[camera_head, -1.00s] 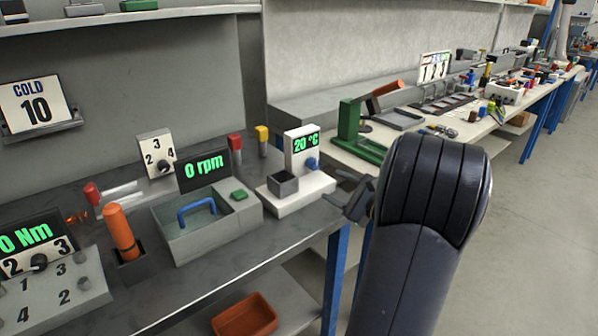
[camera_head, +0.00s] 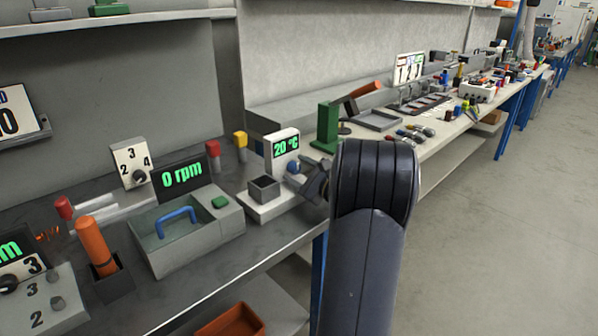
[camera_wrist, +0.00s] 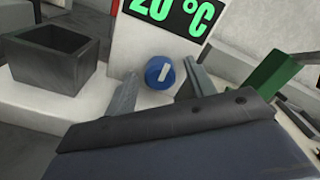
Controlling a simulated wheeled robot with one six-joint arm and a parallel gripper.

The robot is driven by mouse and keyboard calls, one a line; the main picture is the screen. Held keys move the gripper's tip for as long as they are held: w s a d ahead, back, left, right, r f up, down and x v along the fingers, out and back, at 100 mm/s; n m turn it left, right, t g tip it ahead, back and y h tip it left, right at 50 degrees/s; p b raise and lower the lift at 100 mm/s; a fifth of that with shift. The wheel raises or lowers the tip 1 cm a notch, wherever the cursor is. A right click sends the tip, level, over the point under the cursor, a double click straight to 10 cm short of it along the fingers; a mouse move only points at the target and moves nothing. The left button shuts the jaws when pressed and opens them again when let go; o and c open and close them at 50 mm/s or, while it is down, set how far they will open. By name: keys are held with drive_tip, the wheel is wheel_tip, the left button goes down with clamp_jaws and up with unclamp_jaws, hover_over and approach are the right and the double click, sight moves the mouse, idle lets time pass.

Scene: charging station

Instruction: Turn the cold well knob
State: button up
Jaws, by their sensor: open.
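The cold well is a white block (camera_head: 262,212) with a dark square well (camera_head: 264,189) on its base and an upright display (camera_head: 285,148) reading 20 °C. Its blue round knob (camera_head: 292,167) sits low on the upright, at the display's foot. In the wrist view the knob (camera_wrist: 160,72) shows a white pointer mark, tilted slightly. My gripper (camera_wrist: 160,88) is open, with one finger on each side of the knob in that view. I cannot tell whether the fingers touch it. In the head view my gripper (camera_head: 310,178) is just right of the knob, partly hidden by my arm.
A grey basin with a blue handle (camera_head: 178,216) and a 0 rpm display (camera_head: 182,176) stand left of the cold well. Red (camera_head: 213,152) and yellow (camera_head: 240,143) capped items stand behind. A green stand (camera_head: 328,126) is at the right, beyond my gripper. The floor at right is clear.

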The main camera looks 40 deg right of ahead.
drive_tip(key=shift+c, duration=0.3)
drive_tip(key=c, duration=0.9)
drive_tip(key=shift+m, duration=0.3)
drive_tip(key=m+p, duration=0.3)
drive_tip(key=m, duration=0.1)
drive_tip(key=shift+r, duration=0.15)
drive_tip(key=m+p, duration=0.3)
drive_tip(key=m, duration=0.2)
drive_tip(key=shift+p, duration=0.4)
drive_tip(key=m+p, duration=0.4)
drive_tip(key=m, duration=0.1)
drive_tip(key=shift+m+p, duration=1.45)
drive_tip(key=shift+m, duration=0.55)
